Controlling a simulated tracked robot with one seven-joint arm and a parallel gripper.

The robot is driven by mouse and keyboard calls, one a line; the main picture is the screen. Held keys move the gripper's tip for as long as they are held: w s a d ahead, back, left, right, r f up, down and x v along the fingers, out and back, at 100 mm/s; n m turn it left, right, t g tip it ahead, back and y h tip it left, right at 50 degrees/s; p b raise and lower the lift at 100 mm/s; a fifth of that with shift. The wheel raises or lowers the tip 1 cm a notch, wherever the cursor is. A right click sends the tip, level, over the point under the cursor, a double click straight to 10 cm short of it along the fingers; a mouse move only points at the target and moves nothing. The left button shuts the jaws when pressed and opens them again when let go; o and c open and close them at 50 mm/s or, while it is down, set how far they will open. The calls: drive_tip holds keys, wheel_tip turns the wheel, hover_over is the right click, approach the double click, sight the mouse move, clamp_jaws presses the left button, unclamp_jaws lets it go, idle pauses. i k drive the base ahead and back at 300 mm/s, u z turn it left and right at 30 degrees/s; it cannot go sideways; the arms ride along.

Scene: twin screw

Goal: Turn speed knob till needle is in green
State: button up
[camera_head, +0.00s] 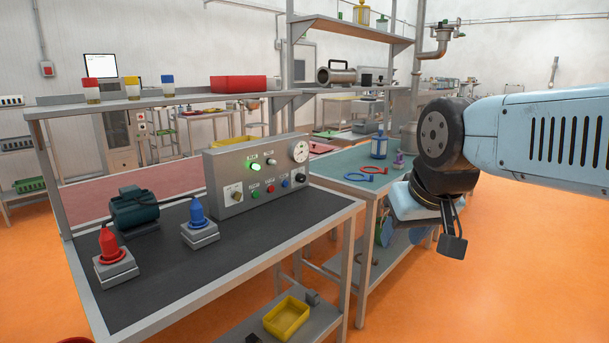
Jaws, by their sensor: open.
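A grey control panel (258,177) stands at the back right of a dark-topped bench (165,258). A round dial gauge (299,152) sits at the panel's upper right; its needle and any green zone are too small to read. A brownish knob (236,196) is at the panel's lower left. A small dark knob or button (300,177) is at its lower right. I cannot tell which one is the speed knob. A green lamp (255,167) glows on the panel. My gripper (452,228) hangs to the right of the bench, well away from the panel, open and empty.
A red cone-shaped part (107,243) and a blue one (197,212) stand on grey blocks on the bench, with a dark green motor (135,208) behind. A teal-topped table (350,160) with tools is beyond. Orange floor (510,290) is clear at right.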

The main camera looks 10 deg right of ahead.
sight(299, 178)
drive_tip(key=i, duration=1.1)
drive_tip(key=u, duration=0.05)
